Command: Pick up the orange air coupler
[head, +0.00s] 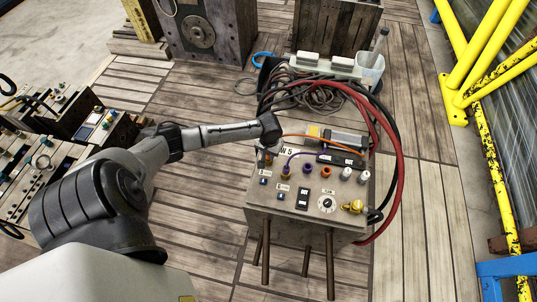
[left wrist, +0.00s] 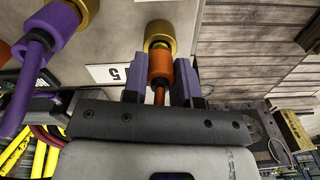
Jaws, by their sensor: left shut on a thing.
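The orange air coupler (left wrist: 160,68) is in the left wrist view, with its nose at a brass fitting (left wrist: 157,34) on the grey panel. A thin orange hose (left wrist: 159,96) runs from its rear toward my gripper. My left gripper (left wrist: 160,80) has its purple-padded fingers on either side of the coupler and is shut on it. In the head view my left gripper (head: 268,146) is over the back left corner of the panel box (head: 300,212), where the wrist largely hides the coupler. My right gripper is not in view.
A purple coupler with its hose (left wrist: 40,60) sits beside mine on the panel. Red hose (head: 399,150) and black hoses loop behind and right of the box. A white cup (head: 369,72) stands behind it. Yellow rails (head: 480,50) stand at the right.

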